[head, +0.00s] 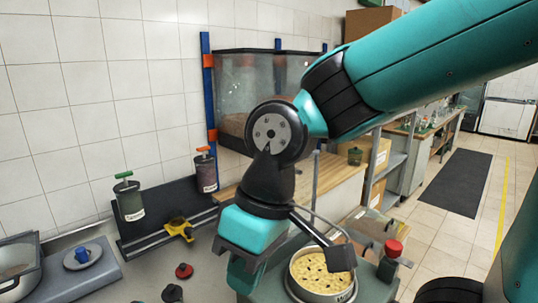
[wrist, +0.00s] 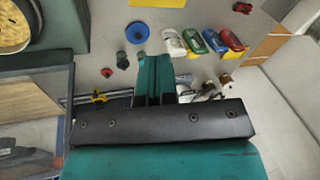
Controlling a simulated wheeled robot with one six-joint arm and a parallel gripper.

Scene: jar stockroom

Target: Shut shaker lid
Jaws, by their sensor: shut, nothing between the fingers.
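The shaker (head: 372,288) is a grey-green machine at the lower right of the head view. It has a red knob (head: 393,248) and a round metal pan (head: 296,285) with a pale yellow, dark-speckled inside. The pan's top is uncovered where I see it; I cannot make out the lid for certain. Part of a round pan also shows at the top left of the wrist view (wrist: 14,28). My gripper (head: 243,283) points down, left of the pan in the head view. It is shut and empty; its teal fingers also show in the wrist view (wrist: 153,68).
Two handled canisters (head: 130,198) (head: 205,170) stand on a dark rack by the tiled wall. A glass tank (head: 240,85) stands behind my arm.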

